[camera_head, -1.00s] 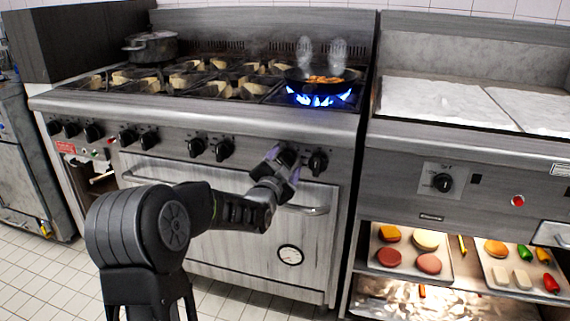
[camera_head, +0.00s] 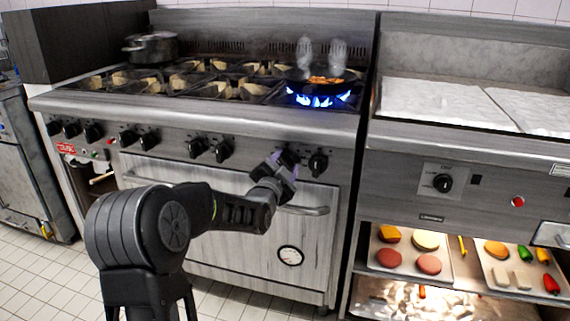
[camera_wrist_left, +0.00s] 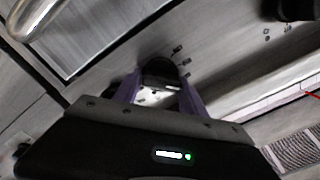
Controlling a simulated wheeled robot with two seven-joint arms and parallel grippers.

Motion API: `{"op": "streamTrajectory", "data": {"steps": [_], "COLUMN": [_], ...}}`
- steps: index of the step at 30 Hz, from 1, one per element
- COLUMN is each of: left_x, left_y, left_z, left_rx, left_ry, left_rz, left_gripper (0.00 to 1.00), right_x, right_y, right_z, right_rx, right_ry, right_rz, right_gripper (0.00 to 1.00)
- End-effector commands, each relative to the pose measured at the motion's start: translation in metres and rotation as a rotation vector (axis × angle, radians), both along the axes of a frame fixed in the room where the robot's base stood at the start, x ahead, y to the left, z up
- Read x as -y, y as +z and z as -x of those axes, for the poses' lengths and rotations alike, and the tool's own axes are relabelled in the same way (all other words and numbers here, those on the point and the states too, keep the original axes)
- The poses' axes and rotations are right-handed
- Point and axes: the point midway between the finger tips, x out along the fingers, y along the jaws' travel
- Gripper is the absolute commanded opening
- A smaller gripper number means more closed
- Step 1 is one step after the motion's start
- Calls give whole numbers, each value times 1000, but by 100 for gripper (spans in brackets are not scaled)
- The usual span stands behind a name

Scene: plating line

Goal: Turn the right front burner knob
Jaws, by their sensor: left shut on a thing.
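The black knob (camera_head: 291,156) held on the stove front is the left one of the rightmost knob pair. My left gripper (camera_head: 283,165) is shut on it, and its fingers partly hide it. In the left wrist view the knob (camera_wrist_left: 160,71) sits between the two purple fingers (camera_wrist_left: 160,86), with small dark marks on the panel around it. The rightmost knob (camera_head: 318,163) stands free just to the right of my gripper. Blue flames (camera_head: 318,101) burn under a black pan (camera_head: 322,77) on the right front burner. My right gripper is not in view.
The oven door handle (camera_head: 303,210) runs just below my left gripper. More knobs (camera_head: 198,148) line the panel to the left. A pot (camera_head: 151,47) sits at the back left.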

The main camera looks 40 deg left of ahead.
Motion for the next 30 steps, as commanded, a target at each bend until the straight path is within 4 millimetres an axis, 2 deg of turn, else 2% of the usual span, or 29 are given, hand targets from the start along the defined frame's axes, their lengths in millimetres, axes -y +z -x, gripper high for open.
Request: {"op": "streamTrajectory", "data": {"steps": [14,30], "left_x": [1,3], "left_y": [-3,-4], "left_z": [0,-1], "left_rx": [-49,-194], "left_ry": [-1,-1], "left_rz": [-140,-555], "left_gripper": [8,8], "right_x": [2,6], "right_y": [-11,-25], "right_z": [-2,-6], "right_rx": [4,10], "right_ry": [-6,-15], "right_rz": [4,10], "right_gripper": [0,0]}}
